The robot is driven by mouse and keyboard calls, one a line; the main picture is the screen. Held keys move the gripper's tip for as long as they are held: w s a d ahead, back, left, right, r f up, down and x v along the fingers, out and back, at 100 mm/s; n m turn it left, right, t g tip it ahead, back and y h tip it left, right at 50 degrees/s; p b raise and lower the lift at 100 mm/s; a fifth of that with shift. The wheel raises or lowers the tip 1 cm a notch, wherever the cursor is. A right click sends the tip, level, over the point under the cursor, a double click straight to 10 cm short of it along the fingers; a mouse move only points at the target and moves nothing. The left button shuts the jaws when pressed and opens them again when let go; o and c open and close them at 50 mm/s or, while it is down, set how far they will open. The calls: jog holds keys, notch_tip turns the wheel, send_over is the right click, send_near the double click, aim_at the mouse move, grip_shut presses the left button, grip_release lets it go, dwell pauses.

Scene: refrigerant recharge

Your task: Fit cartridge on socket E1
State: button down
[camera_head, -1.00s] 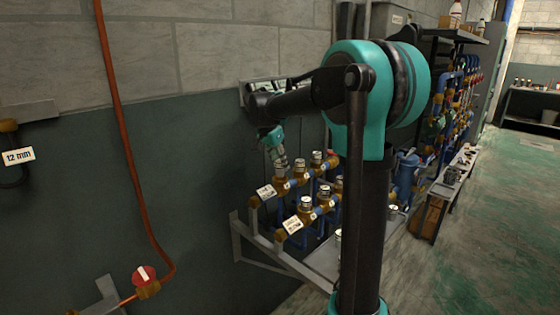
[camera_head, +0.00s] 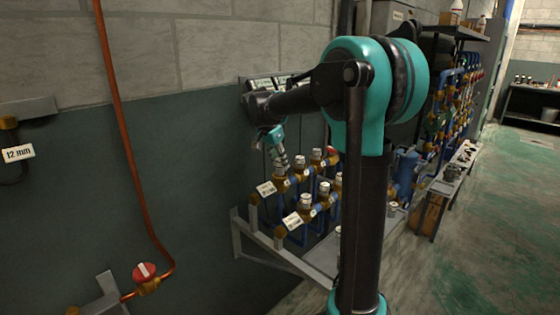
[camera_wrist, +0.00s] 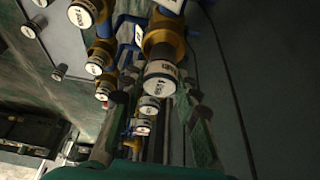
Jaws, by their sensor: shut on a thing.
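My gripper (camera_head: 281,161) points down over the near end of the back row of capped brass fittings on the wall rack. In the wrist view its two fingers (camera_wrist: 157,92) stand on either side of a white-capped cartridge (camera_wrist: 161,72) and are shut on it. The cartridge lines up with a large brass fitting (camera_wrist: 164,36); whether it is seated there or only held against it, I cannot tell. In the head view the near back fitting (camera_head: 281,181) is directly below the fingers. Which socket is E1 is not readable.
A front row of capped fittings (camera_head: 305,203) runs alongside, with white tags (camera_head: 266,188) at the near ends. More capped fittings (camera_wrist: 150,104) line up beyond the fingers. A copper pipe (camera_head: 126,145) runs down the wall at left.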

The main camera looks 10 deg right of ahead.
jog(key=shift+f, duration=1)
jog(key=shift+f, duration=0.25)
jog(key=c, duration=1)
grip_release()
jog(key=shift+c, duration=0.2)
jog(key=shift+r, duration=0.1)
jog(key=v, duration=1.1)
jog(key=shift+r, duration=0.4)
jog(key=shift+a, duration=0.1)
